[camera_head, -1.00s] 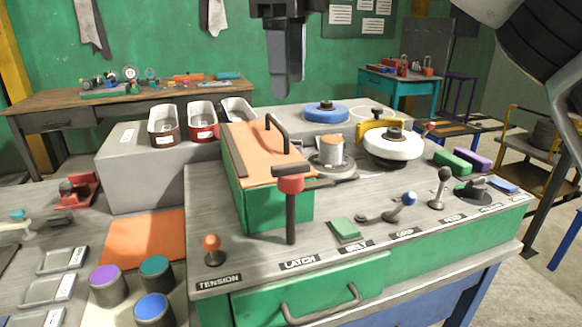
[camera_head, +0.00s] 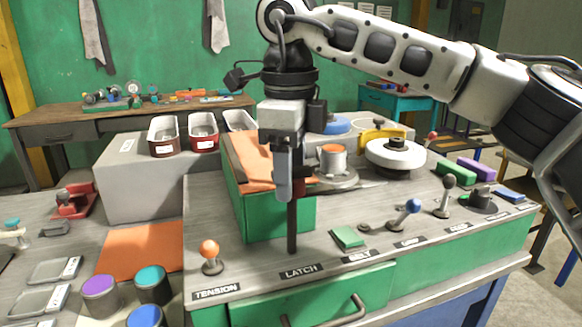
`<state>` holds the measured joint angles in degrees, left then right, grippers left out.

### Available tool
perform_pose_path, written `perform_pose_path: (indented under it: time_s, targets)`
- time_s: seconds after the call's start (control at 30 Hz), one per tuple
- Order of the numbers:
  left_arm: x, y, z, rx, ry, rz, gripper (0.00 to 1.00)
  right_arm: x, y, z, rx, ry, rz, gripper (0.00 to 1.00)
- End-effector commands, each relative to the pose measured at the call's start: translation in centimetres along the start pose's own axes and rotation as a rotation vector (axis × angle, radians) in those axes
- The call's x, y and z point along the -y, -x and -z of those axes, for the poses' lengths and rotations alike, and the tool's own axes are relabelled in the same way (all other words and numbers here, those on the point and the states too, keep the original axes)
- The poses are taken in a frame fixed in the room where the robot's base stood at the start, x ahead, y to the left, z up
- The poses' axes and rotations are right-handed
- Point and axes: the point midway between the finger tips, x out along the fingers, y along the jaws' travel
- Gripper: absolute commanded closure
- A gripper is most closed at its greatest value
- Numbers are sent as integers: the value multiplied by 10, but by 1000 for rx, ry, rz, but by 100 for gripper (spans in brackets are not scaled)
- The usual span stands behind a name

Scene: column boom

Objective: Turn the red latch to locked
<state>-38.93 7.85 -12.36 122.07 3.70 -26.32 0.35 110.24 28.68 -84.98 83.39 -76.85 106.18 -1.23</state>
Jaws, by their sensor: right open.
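The red latch (camera_head: 307,172) stands on a dark upright post (camera_head: 292,222) behind the LATCH label (camera_head: 300,271), at the front of the green box with the orange top. My right gripper (camera_head: 283,195) points down right in front of the latch and covers much of its red hub and its bar. The jaws are open; seen nearly edge-on, one finger hides the other. I cannot tell whether the fingers touch the latch or straddle it. My left gripper is not in view.
An orange-knobbed tension lever (camera_head: 210,252) stands left of the latch. A green belt pad (camera_head: 348,237) and a blue-knobbed lever (camera_head: 408,210) are to its right. The green box (camera_head: 262,218) is close behind. A drawer handle (camera_head: 330,318) juts out below.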

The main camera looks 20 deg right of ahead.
Motion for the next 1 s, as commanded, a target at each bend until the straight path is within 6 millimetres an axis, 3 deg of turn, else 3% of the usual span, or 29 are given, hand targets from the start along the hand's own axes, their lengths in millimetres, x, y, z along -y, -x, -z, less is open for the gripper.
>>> perform_pose_path:
  time_s: [0.07,0.1,0.23,0.27,0.67,1.0]
  targets:
    - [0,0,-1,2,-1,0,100,0,0,0,0,0,0,43]
    - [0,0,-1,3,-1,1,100,0,0,0,-1,0,0,49]
    - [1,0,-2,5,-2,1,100,0,0,0,-1,0,0,85]
    - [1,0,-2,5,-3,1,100,0,0,0,-1,0,0,88]
    - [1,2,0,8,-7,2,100,0,1,0,1,60,-1,88]
    - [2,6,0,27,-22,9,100,0,1,1,14,310,-3,88]
